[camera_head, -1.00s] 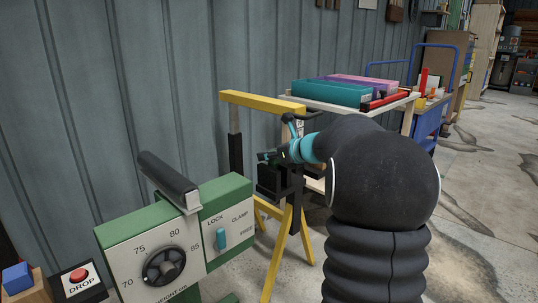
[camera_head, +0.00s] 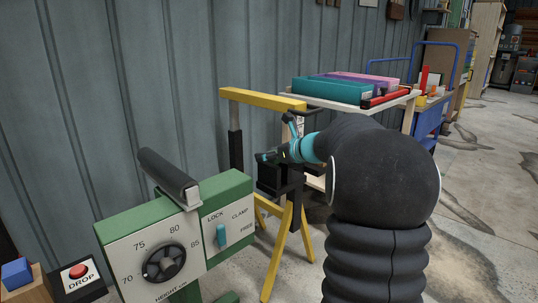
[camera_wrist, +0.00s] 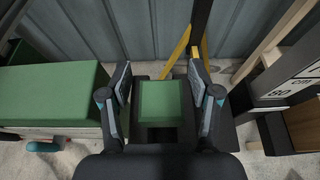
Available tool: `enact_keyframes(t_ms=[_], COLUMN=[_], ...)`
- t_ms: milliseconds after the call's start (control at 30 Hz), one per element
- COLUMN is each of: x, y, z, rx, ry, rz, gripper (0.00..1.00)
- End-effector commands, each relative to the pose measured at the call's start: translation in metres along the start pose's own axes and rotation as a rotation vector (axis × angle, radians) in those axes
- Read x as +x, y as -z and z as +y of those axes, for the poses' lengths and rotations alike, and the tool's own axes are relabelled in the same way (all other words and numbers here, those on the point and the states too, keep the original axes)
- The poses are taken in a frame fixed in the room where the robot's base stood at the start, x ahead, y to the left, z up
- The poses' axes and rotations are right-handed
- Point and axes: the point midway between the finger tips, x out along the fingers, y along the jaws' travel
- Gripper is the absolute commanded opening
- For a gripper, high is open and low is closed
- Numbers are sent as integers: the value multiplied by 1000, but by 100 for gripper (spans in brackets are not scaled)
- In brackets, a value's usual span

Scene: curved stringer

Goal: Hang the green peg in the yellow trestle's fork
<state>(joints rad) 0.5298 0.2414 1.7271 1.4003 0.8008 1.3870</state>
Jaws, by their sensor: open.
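In the wrist view a green square-topped block (camera_wrist: 161,100), which looks like the green peg, lies between my fingers over a dark support. A gap shows between it and each finger. My gripper (camera_wrist: 160,80) is open around it. In the head view my gripper (camera_head: 268,157) is low in front of the trestle, partly hidden by my arm, and the peg cannot be made out. The yellow trestle (camera_head: 262,100) stands behind, with a yellow top beam, a dark post and splayed yellow legs. Its fork cannot be clearly told apart.
A green stand (camera_head: 225,198) with a height dial (camera_head: 165,263), a teal lever (camera_head: 221,235) and a grey roller is at left. A DROP button (camera_head: 78,271) sits beside it. A loaded cart (camera_head: 345,108) is behind my arm. Open floor lies at right.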

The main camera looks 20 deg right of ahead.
Motion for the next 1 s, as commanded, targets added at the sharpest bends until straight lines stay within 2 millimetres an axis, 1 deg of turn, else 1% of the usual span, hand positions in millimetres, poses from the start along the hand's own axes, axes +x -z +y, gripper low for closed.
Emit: enact_keyframes(t_ms=[167, 400, 600, 700, 800, 1000], x=[-20, -68, -100, -111, -116, -119], y=[1, 0, 0, 0, 0, 0], z=[-1, 0, 0, 0, 1, 1], rx=[1, -1, 0, -1, -1, 0], ry=[3, 3, 2, 2, 0, 0], rz=[2, 0, 0, -1, -1, -1], gripper=[64, 64, 64, 64, 64, 64])
